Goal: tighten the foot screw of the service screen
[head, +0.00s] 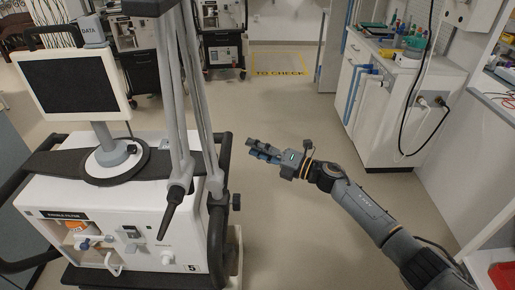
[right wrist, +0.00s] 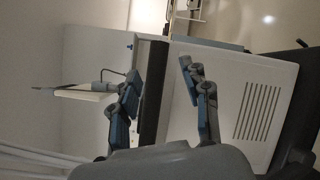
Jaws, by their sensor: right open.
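The service screen (head: 70,83) is a black panel in a white frame, upright on top of the white ventilator. Its short grey stem stands in a round foot (head: 112,160) on the ventilator's dark top strip. A small dark knob (head: 131,149), which looks like the foot screw, sits on the right of the foot. My right gripper (head: 256,149) is open and empty, to the right of the ventilator and apart from it. In the right wrist view its fingers (right wrist: 160,88) are spread, with the screen seen edge-on (right wrist: 72,92) beyond them. My left gripper is not in view.
Grey hoses or arm tubes (head: 180,100) rise between the screen and my right gripper. A black handle rail (head: 219,215) runs along the ventilator's right side. A white bench (head: 390,120) stands at the right. The floor between is clear.

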